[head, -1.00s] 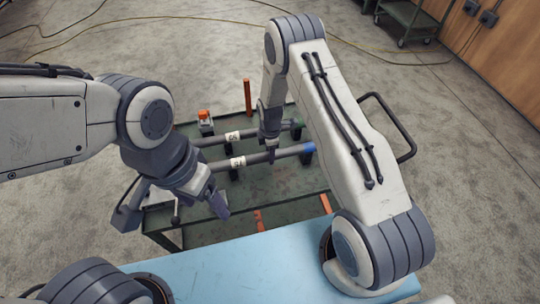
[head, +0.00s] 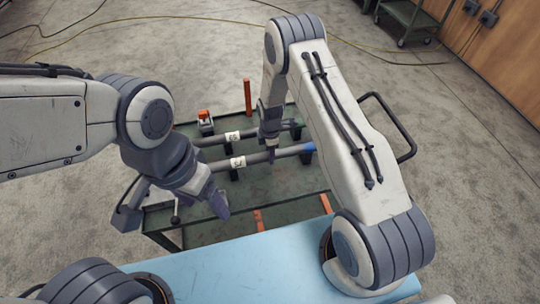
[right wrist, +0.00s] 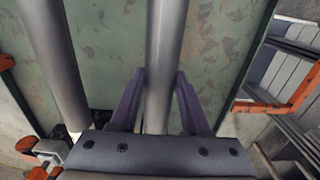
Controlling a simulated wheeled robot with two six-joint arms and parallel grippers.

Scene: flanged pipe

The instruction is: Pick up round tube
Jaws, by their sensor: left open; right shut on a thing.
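Two grey round tubes lie side by side on dark supports on a green cart top. The near tube (head: 283,154) has a white label and a blue end; the far tube (head: 213,139) has a white label and a green end. My right gripper (head: 271,157) is shut around the near tube, between label and blue end. In the right wrist view, its purple fingers (right wrist: 157,105) stand on both sides of the held tube (right wrist: 164,50), with the far tube (right wrist: 55,60) to the left. My left gripper (head: 219,205) is open and empty, near the cart's front edge.
The green cart (head: 290,195) has a black handle (head: 405,130) at right. An orange post (head: 248,96) and an orange-topped fixture (head: 204,120) stand at its far side. A light blue surface (head: 240,265) lies in front. Open floor surrounds the cart.

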